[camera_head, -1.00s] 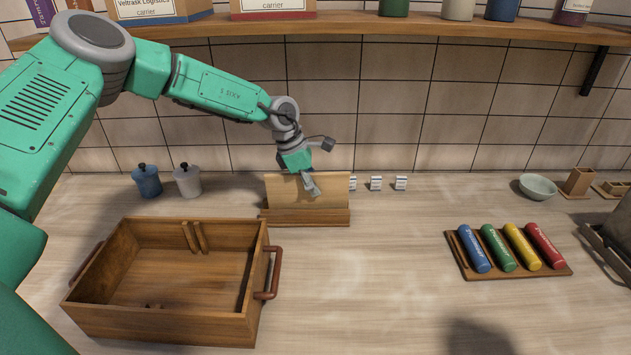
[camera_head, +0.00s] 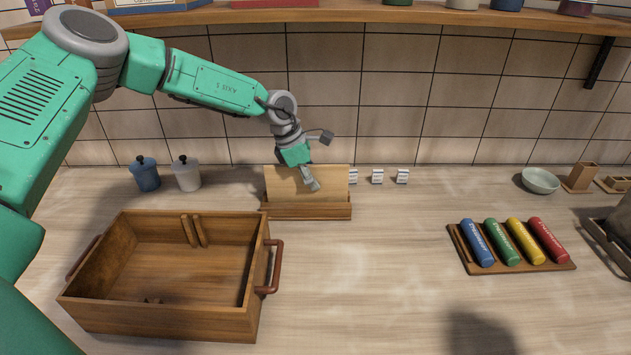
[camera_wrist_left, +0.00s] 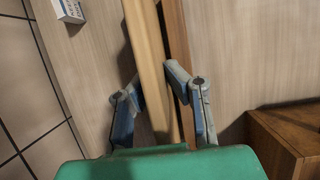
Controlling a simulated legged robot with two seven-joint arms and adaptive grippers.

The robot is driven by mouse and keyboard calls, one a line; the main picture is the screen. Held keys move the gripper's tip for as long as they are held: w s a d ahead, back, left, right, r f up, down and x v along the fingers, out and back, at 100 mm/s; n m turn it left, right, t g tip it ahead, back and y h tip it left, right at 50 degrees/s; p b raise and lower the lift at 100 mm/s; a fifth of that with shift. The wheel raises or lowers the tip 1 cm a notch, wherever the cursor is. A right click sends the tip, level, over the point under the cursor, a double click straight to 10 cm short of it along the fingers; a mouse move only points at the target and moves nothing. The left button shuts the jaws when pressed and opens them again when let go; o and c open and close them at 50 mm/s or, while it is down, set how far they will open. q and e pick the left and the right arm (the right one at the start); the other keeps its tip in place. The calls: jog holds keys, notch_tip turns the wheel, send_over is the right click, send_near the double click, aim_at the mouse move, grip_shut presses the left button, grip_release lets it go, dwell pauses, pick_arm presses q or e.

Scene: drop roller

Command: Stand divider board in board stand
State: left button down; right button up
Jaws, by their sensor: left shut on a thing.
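The divider board (camera_head: 285,182) is a pale, thin wooden panel standing upright on its long edge near the wall. Its lower edge is hidden behind the front rail of the darker wooden board stand (camera_head: 300,211), so it appears to sit in the stand. My left gripper (camera_head: 311,184) reaches down over the board's top edge and is shut on it. In the left wrist view the board (camera_wrist_left: 147,55) runs between the two fingers (camera_wrist_left: 160,97), with the stand (camera_wrist_left: 176,40) beside it. My right gripper is out of view.
An open wooden crate (camera_head: 190,325) with handles stands at front left. Blue (camera_head: 146,175) and white (camera_head: 186,174) jars are behind it. A tray (camera_head: 530,267) of coloured rollers lies at right. Small white tags (camera_head: 377,177) stand right of the board. The middle counter is clear.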

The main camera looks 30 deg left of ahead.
pick_arm(q)
jog(key=shift+s+a+f, duration=0.15)
jog(key=shift+a+f, duration=0.3)
jog(key=shift+f, duration=0.15)
jog(key=shift+s+d, duration=0.15)
jog(key=shift+d, duration=0.05)
jog(key=c, duration=1.8)
grip_release()
jog(key=shift+d, duration=0.1)
jog(key=shift+o, duration=1.2)
jog(key=shift+f, duration=0.15)
jog(key=shift+w, duration=0.25)
jog(key=v, duration=1.2)
jog(key=shift+w+a, duration=0.25)
